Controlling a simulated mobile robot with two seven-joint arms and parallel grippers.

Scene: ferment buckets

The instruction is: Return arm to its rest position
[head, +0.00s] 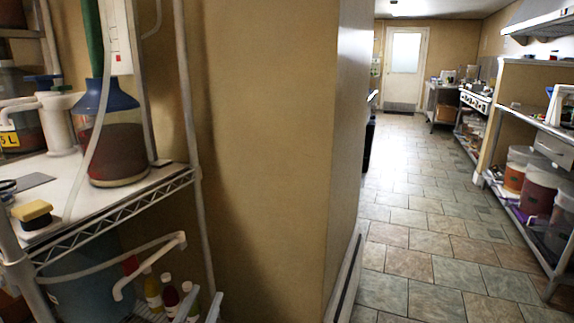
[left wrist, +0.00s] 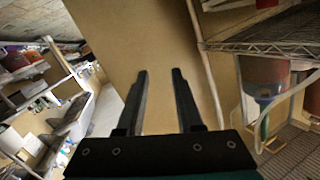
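My left gripper (left wrist: 159,73) shows in the left wrist view with its two dark fingers apart and nothing between them. The beige wall (left wrist: 135,30) lies beyond the fingers. In the head view, two pale prongs at the bottom, beside the lower shelf, may be its fingertips; I cannot tell for sure. The rest of the left arm is not clear in that view. My right gripper does not show in either view.
A wire rack (head: 120,213) at left holds a blue-topped vessel of red liquid (head: 117,145) and a yellow-black sponge (head: 32,214). Bottles (head: 170,294) and a blue bucket (head: 85,285) stand below. A wall corner (head: 335,130) is close ahead. The tiled aisle (head: 420,215) at right is clear.

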